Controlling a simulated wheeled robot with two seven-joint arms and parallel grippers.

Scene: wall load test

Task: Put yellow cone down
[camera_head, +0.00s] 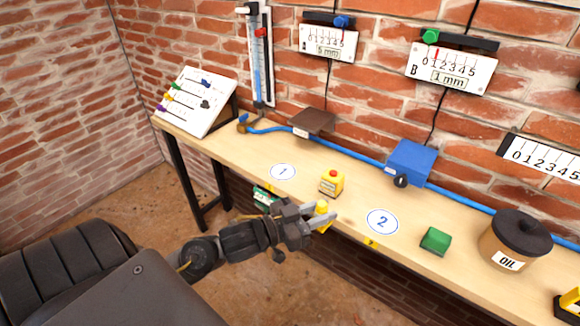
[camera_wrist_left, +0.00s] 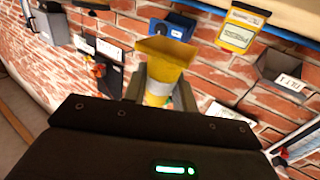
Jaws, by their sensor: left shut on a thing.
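My left gripper (camera_head: 322,216) is shut on the yellow cone (camera_head: 322,208), at the front edge of the workbench between the round labels 1 (camera_head: 283,172) and 2 (camera_head: 382,222). The fingers hide part of the cone, and I cannot tell whether it touches the bench. In the left wrist view the cone (camera_wrist_left: 159,87) is between the fingers, with a pale band and its wide square base (camera_wrist_left: 170,50) toward the top of the picture. My right gripper is in neither view.
On the workbench (camera_head: 265,146), a yellow box with a red button (camera_head: 332,183) stands behind the gripper. A green block (camera_head: 436,240) and oil pot (camera_head: 514,240) are at right. A blue hose (camera_head: 350,146) runs along the back. A blue box (camera_head: 409,162) stands behind label 2.

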